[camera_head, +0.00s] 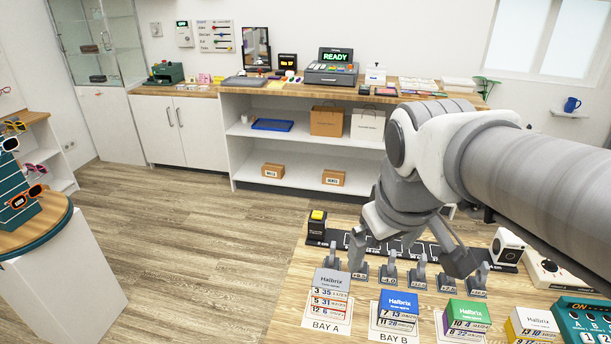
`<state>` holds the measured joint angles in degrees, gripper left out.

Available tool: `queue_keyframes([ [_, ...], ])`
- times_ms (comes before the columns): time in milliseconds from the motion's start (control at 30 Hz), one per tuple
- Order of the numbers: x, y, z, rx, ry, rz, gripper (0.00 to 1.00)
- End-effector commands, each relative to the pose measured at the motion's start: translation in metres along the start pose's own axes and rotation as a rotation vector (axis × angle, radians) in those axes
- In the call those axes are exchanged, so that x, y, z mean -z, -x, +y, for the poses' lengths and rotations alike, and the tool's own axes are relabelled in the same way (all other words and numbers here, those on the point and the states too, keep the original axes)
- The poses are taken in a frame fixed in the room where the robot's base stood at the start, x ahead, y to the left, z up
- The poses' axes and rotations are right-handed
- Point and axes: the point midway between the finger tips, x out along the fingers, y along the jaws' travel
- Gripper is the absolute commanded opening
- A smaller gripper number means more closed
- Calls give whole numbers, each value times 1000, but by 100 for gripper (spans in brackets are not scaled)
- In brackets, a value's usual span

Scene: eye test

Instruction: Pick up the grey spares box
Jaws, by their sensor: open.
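A box with a grey top (331,283) stands on a card marked BAY A at the near left of the wooden table; its front has rows of numbers. It is the only grey-topped box in its row; the small print on its lid is too small to read. My gripper (408,262) points down above the table, behind and to the right of the grey box in the picture. Its two fingers are spread apart with nothing between them. The left fingertip appears close behind the grey box, but I cannot tell its height. The grey box's top and front are visible.
Similar boxes with blue (398,303), green (467,312) and yellow-edged white (532,320) tops stand in a row to the right. Small numbered stands (388,276) line up behind them. A yellow-button device (317,225) and a white device (507,247) flank a dark strip.

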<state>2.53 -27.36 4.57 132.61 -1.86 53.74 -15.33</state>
Motion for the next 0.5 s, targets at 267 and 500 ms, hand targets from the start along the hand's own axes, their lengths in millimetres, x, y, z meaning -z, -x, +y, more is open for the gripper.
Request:
queue_keyframes([
  [267, 57, -46, 6, 52, 355, -131, 100],
  [500, 99, -101, 6, 152, 647, -204, 100],
])
